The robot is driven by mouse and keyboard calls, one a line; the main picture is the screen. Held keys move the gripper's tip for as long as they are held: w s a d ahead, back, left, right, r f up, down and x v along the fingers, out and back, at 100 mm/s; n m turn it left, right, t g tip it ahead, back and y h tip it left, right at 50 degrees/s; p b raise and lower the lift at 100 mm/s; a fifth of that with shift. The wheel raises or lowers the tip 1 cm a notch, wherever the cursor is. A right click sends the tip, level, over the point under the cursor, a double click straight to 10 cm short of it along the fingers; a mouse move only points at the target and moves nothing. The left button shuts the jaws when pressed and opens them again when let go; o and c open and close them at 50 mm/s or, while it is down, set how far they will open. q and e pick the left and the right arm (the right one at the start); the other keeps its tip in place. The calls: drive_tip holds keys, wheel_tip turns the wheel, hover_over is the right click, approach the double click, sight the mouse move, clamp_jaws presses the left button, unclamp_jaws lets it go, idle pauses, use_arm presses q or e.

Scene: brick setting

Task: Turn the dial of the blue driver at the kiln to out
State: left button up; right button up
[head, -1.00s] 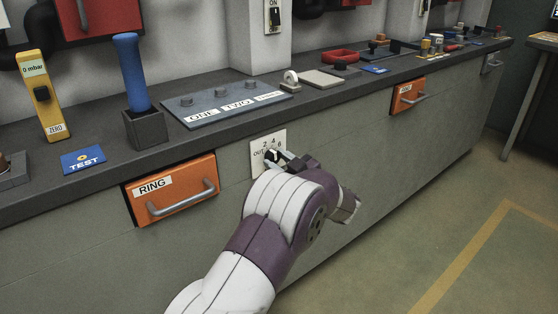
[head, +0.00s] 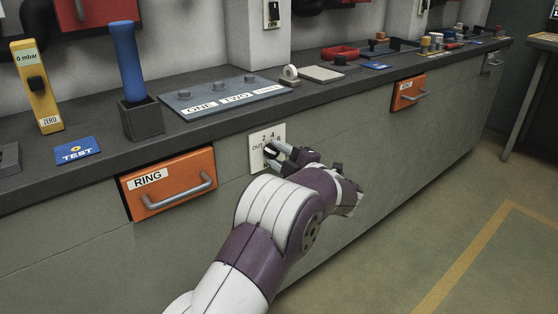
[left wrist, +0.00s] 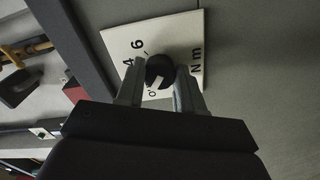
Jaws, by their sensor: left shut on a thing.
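The blue driver (head: 126,62) stands upright in a dark square holder (head: 142,118) on the counter. Below the counter edge, a white plate (head: 257,142) marked 2, 4, 6 and OUT carries the dial. In the left wrist view the dial (left wrist: 158,68) is a round black knob with a white mark, which points to the lower left, toward the letter "o" on the plate (left wrist: 115,42). My left gripper (head: 273,151) is at the dial, its two fingers (left wrist: 158,84) shut on either side of it. The fingers hide part of the lettering. My right gripper is not in view.
An orange drawer (head: 168,182) labelled RING is left of the plate, its handle sticking out. A yellow gauge (head: 36,87), a blue TEST card (head: 77,150) and a grey labelled board (head: 220,97) are on the counter. The floor at right is clear.

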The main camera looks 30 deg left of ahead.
use_arm(q)
drive_tip(key=shift+f+n+b, duration=0.15)
drive_tip(key=shift+n+b, duration=0.15)
drive_tip(key=shift+n, duration=0.3)
drive_tip(key=o, duration=1)
drive_tip(key=shift+o, duration=0.2)
drive_tip(key=p+v, duration=0.4)
drive_tip(key=v, duration=0.8)
drive_tip(key=shift+s+d, duration=0.2)
drive_tip(key=shift+d, duration=0.15)
